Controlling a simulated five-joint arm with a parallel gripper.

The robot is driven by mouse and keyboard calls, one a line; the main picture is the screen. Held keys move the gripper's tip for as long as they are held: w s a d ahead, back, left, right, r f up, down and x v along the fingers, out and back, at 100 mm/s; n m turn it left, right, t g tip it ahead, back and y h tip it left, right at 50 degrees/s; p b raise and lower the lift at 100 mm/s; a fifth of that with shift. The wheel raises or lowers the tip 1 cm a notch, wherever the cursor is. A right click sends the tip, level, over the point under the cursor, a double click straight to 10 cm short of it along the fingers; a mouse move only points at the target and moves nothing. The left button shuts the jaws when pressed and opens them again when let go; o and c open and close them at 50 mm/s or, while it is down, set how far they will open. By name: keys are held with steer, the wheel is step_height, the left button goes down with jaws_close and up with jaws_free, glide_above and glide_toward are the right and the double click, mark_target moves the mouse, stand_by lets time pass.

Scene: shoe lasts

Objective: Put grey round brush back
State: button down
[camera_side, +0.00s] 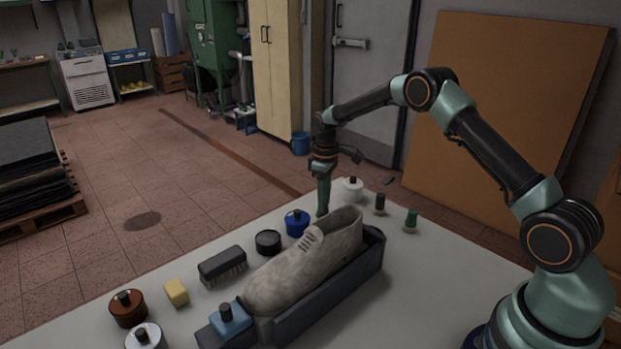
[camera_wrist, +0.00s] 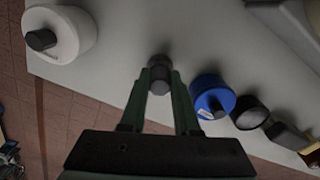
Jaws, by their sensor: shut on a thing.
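The grey round brush (camera_wrist: 159,75) shows in the wrist view as a short dark grey cylinder with a lighter grey end. My gripper (camera_wrist: 159,85) is shut on it, with one green finger on each side. In the side view my gripper (camera_side: 322,211) points straight down at the far edge of the table, behind the shoe, and the brush is not clearly visible there. I cannot tell whether the brush touches the table.
A blue tin (camera_side: 297,223) and a white tin (camera_side: 352,188) stand on either side of my gripper. A grey shoe (camera_side: 305,265) lies in a dark tray (camera_side: 340,285) in front. A black tin (camera_side: 267,242), block brush (camera_side: 222,266) and yellow block (camera_side: 177,292) continue the row leftward.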

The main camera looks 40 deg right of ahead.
steer(key=shift+f, duration=0.1)
steer(key=c, duration=0.6)
jaws_free()
steer(key=shift+c, duration=0.2)
